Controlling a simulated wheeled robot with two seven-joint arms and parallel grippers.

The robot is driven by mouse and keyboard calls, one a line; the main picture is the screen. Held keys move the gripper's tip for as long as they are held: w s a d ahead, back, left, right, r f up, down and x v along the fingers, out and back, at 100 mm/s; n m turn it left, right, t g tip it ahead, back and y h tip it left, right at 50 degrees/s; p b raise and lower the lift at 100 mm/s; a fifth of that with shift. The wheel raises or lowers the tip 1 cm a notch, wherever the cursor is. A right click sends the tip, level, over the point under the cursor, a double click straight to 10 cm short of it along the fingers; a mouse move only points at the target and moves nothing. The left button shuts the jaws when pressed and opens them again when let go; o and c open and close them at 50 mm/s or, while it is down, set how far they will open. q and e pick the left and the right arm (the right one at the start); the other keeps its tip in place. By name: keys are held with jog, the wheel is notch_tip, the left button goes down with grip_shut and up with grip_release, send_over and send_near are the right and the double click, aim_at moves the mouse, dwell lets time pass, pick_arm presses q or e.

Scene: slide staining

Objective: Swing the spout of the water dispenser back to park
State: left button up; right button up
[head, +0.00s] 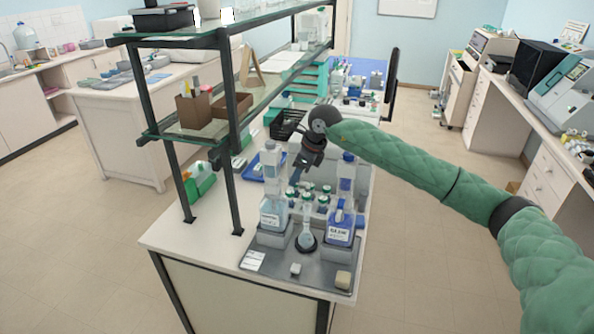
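My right gripper (296,180) points down over the bench (190,240), behind and above the bottles at its near end. Its dark fingers are small and partly merge with the things behind them, so I cannot tell whether they are open or touch anything. Two dispenser-like bottles stand on a grey tray (254,262): a clear one with a white label (273,213) at left and one with a blue label (340,228) at right. The labels are too small to read, so which is the water dispenser is unclear. Its spout cannot be made out clearly. My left gripper is out of view.
A glass shelf on dark posts (233,180) rises at the left. A small white block (295,269) and a beige block (343,280) lie on the tray's front.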

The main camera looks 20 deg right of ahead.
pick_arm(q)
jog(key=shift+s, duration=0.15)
pick_arm(e)
jog(key=shift+w+f, duration=0.2)
jog(key=shift+f, duration=0.1)
jog(key=shift+a, duration=0.1)
jog(key=shift+s+r, duration=0.1)
grip_shut()
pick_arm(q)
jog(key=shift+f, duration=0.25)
pick_arm(e)
jog(key=shift+s+a+b, duration=0.1)
jog(key=shift+s+b, duration=0.05)
jog(key=shift+b, duration=0.2)
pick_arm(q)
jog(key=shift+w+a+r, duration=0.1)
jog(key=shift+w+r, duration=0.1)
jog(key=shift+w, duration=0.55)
pick_arm(e)
jog(key=shift+m, duration=0.3)
pick_arm(q)
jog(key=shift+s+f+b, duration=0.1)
jog(key=shift+b, duration=0.3)
